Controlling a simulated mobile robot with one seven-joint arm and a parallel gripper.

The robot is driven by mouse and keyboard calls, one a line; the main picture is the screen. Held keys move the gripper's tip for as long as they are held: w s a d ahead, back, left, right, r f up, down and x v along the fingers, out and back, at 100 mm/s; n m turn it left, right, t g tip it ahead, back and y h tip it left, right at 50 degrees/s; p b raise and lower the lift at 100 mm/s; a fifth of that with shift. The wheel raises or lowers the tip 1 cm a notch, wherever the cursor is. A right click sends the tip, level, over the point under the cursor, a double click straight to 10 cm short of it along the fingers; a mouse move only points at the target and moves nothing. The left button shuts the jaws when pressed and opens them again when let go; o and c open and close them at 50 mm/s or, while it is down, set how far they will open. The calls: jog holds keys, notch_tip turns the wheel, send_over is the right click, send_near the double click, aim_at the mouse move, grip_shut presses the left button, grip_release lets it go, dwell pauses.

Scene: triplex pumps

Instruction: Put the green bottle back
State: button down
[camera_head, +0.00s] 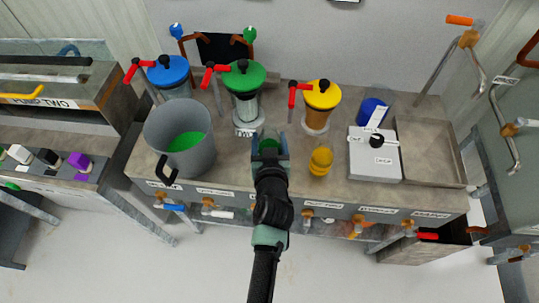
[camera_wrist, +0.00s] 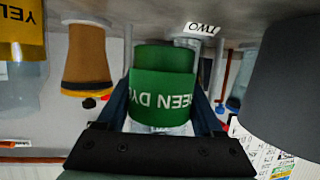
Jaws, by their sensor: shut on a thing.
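The green bottle (camera_head: 269,146) is between the fingers of my gripper (camera_head: 270,154) in the head view, over the front middle of the workbench (camera_head: 232,172). In the wrist view the green bottle (camera_wrist: 163,88) shows a wide green band with part of the words GREEN DYE, and a clear part below it. My gripper (camera_wrist: 163,100) is shut on it, one finger on each side. I cannot tell whether the bottle touches the bench. A yellow bottle (camera_head: 320,161) stands just to the right, and a blue bottle (camera_head: 371,112) is further right at the back.
A grey pitcher (camera_head: 200,165) holding green liquid stands at the left. Blue (camera_head: 168,71), green (camera_head: 244,75) and yellow (camera_head: 323,95) lidded pumps line the back. A white scale (camera_head: 374,165) and an empty metal tray (camera_head: 430,150) are at the right. Valves line the bench front.

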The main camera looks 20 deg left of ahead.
jog(key=shift+f+b, duration=0.85)
jog(key=shift+f, duration=1.6)
jog(key=shift+f, duration=0.2)
jog(key=shift+c, duration=0.2)
grip_release()
jog(key=shift+r, duration=0.1)
